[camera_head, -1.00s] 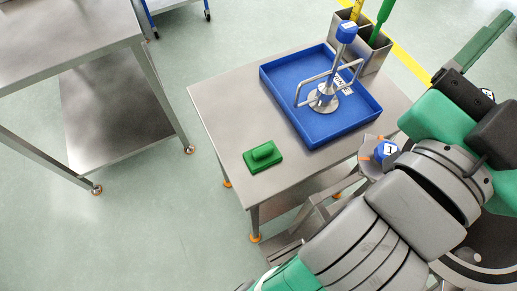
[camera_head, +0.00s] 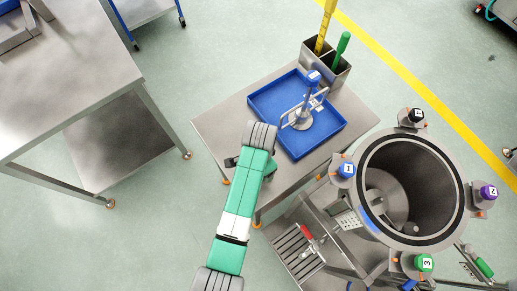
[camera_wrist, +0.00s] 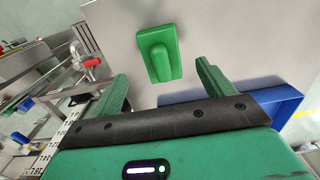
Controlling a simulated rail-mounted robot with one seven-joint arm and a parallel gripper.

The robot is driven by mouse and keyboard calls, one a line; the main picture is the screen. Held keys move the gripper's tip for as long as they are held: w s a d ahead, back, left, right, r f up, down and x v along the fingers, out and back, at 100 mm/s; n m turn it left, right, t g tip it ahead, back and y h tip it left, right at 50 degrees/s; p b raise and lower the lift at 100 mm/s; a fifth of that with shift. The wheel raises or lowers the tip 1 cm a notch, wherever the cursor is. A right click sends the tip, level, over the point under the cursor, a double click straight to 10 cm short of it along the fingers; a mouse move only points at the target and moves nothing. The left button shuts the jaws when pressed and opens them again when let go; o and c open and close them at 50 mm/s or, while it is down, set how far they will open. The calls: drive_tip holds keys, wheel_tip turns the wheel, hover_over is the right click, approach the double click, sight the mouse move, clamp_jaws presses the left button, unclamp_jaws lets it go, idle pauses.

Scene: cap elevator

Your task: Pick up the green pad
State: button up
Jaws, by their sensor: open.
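The green pad (camera_wrist: 160,53) is a flat block with a raised rounded grip on top. It lies on the bare steel table top (camera_wrist: 225,30), in the upper middle of the wrist view. In the head view the pad is hidden behind my arm. My gripper (camera_wrist: 161,70) is open and empty, with one green finger on either side below the pad in the wrist picture. The fingers appear apart from the pad, and I cannot tell the exact height. In the head view my wrist hangs over the table's left front part.
A blue tray (camera_head: 335,128) holding a metal handled tool (camera_head: 303,118) lies right of the pad. A steel holder (camera_head: 334,69) with yellow and green sticks stands behind it. A large round vessel (camera_head: 455,220) with coloured knobs stands at right.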

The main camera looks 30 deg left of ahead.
wheel_tip(320, 180, down, 5)
drive_tip(key=shift+w+f+b, duration=0.15)
drive_tip(key=shift+f+b, duration=0.05)
drive_tip(key=shift+b, duration=0.2)
drive_tip(key=shift+c, duration=0.2)
drive_tip(key=c, duration=1)
